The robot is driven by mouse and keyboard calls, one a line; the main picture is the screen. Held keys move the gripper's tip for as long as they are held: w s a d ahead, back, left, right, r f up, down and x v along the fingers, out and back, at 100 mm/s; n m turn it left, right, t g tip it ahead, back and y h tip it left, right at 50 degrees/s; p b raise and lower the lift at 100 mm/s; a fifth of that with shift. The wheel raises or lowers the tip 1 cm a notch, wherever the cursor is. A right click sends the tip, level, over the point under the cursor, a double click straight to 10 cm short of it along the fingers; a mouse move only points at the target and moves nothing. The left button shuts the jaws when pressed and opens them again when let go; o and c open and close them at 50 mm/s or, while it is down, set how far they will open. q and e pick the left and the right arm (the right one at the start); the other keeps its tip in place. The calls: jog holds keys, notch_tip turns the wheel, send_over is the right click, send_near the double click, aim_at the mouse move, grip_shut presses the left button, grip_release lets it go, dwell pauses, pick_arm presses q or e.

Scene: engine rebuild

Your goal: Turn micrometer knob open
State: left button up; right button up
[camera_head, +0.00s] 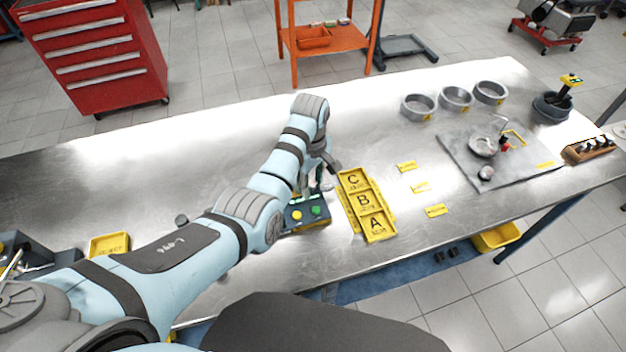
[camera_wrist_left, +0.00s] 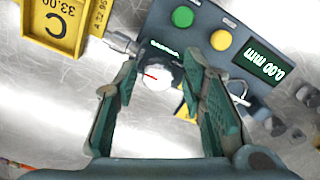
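The micrometer station (camera_head: 306,215) is a dark box with green and yellow buttons near the table's front edge. In the left wrist view its box (camera_wrist_left: 200,30) carries a display reading 0.00 mm. A pale round knob (camera_wrist_left: 158,78) with a red mark sits beside the box, next to a metal spindle (camera_wrist_left: 121,41). My left gripper (camera_head: 319,181) is low over the station and partly hides it in the head view. In the left wrist view its open fingers (camera_wrist_left: 159,62) stand on either side of the knob, with gaps visible. My right gripper is not in view.
Yellow trays marked C, B and A (camera_head: 386,235) stand just right of the station. Several metal rings (camera_head: 418,107) and a grey plate (camera_head: 460,165) with small parts lie farther right. A yellow reject tray (camera_head: 108,245) is at the left. The table's back left is clear.

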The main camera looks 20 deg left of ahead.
pick_arm(q)
jog(key=shift+w+f, duration=0.1)
jog(key=shift+w, duration=0.05)
grip_shut()
jog(key=m, duration=0.5)
jog(key=shift+m, duration=0.3)
jog(key=m, duration=0.5)
jog(key=shift+a+m, duration=0.1)
jog(key=shift+m, duration=0.2)
jog(key=m, duration=1.2)
jog(key=shift+m, duration=0.3)
